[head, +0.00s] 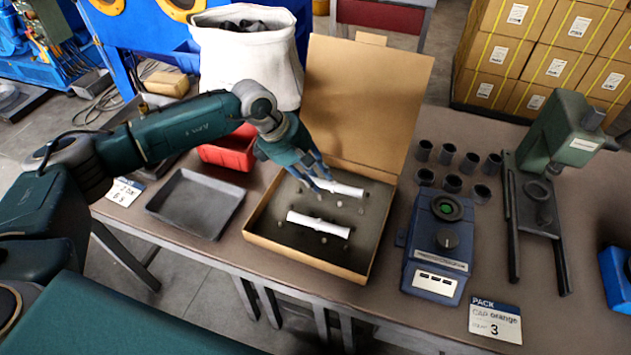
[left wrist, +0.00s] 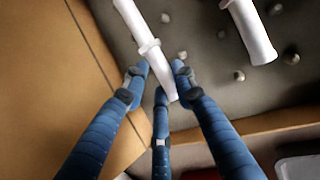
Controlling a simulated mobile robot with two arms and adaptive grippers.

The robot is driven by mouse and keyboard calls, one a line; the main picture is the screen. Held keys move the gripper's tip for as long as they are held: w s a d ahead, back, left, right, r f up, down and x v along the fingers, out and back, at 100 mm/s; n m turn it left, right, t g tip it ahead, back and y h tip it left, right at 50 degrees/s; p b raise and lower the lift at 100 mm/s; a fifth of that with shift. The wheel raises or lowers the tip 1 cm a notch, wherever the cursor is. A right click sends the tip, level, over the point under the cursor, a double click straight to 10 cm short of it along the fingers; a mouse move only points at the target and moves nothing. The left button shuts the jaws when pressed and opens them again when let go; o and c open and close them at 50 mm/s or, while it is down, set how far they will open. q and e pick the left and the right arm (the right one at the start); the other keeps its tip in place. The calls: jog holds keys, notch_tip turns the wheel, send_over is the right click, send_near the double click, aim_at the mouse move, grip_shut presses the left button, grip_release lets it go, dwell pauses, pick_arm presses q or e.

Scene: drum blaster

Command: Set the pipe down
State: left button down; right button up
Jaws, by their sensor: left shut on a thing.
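My left gripper (head: 312,178) is over the back part of an open cardboard box (head: 300,262). Its blue fingers are shut on one end of a white pipe (head: 346,189). In the left wrist view, the fingers (left wrist: 160,80) close around the lower end of this pipe (left wrist: 135,25), which has a raised collar. The pipe is low in the box, over its dark pegged floor; I cannot tell whether it touches. A second white pipe (head: 318,224) lies in the front part of the box, apart from the first; it also shows in the left wrist view (left wrist: 248,30). My right gripper is not in view.
The box lid (head: 365,95) stands open at the back. Left are an empty dark tray (head: 197,203), a red bin (head: 228,153) and a white sack (head: 245,65). Right are a blue device (head: 440,245), several dark cups (head: 452,183) and a green press (head: 560,135).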

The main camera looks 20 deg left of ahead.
pick_arm(q)
jog(key=shift+w+f, duration=0.1)
jog(key=shift+f, duration=0.65)
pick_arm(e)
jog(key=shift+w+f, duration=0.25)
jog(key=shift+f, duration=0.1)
pick_arm(q)
jog(key=shift+f, duration=0.1)
jog(key=c, duration=1.4)
grip_release()
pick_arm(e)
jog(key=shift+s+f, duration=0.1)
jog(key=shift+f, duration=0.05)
